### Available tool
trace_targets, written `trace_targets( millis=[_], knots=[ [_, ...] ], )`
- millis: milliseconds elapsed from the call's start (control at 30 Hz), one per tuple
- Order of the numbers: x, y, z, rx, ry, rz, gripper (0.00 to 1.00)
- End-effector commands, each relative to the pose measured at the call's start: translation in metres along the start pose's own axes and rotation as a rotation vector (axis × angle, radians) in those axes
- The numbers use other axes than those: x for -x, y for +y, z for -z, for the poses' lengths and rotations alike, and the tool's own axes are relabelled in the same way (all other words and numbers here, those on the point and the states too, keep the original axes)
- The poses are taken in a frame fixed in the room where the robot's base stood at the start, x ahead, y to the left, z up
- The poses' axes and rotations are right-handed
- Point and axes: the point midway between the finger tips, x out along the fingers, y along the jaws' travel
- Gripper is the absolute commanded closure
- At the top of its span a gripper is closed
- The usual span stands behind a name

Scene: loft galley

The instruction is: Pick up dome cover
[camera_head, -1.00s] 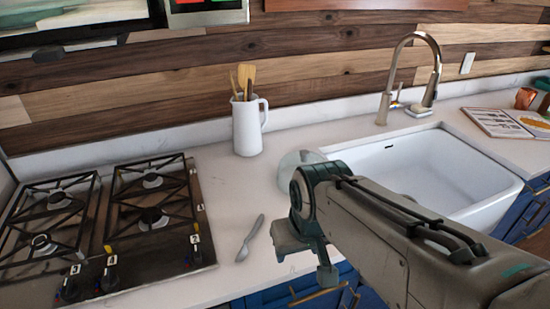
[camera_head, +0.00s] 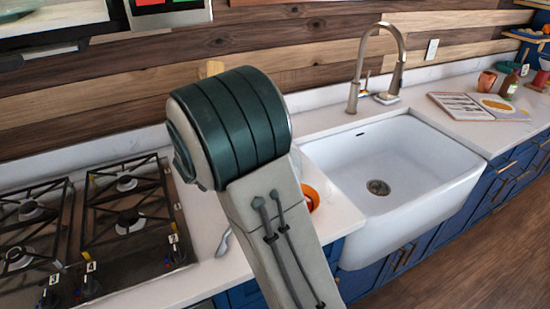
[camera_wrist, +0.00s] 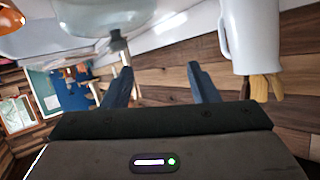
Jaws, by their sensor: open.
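The dome cover (camera_wrist: 105,18) is a clear, glassy dome with a small knob (camera_wrist: 118,40). It shows at the top of the wrist view, which is upside down, partly cut off by the frame edge. My gripper (camera_wrist: 160,68) is open, its two dark fingers apart with nothing between them. The dome's knob lies just beyond the left fingertip, and I see no clear contact. In the head view, my raised arm hides the dome cover and my gripper.
A white pitcher (camera_wrist: 250,35) holding wooden utensils (camera_wrist: 265,88) stands close on the right in the wrist view. An orange bowl (camera_head: 311,198) sits beside the sink (camera_head: 400,170). A gas hob (camera_head: 90,225) is at left. A spoon (camera_head: 223,243) lies on the counter.

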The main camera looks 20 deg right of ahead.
Motion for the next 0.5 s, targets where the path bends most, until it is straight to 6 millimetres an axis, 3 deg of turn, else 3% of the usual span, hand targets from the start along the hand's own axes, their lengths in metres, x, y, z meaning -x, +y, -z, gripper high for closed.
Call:
trace_targets(
  millis=[100,300,500],
  knots=[
    [-0.004,0.015,-0.008,0.023,0.065,-0.161,0.46],
    [-0.005,0.032,-0.013,0.045,0.114,-0.296,0.46],
    [-0.036,0.045,-0.009,0.047,0.118,-0.311,0.46]
  ],
)
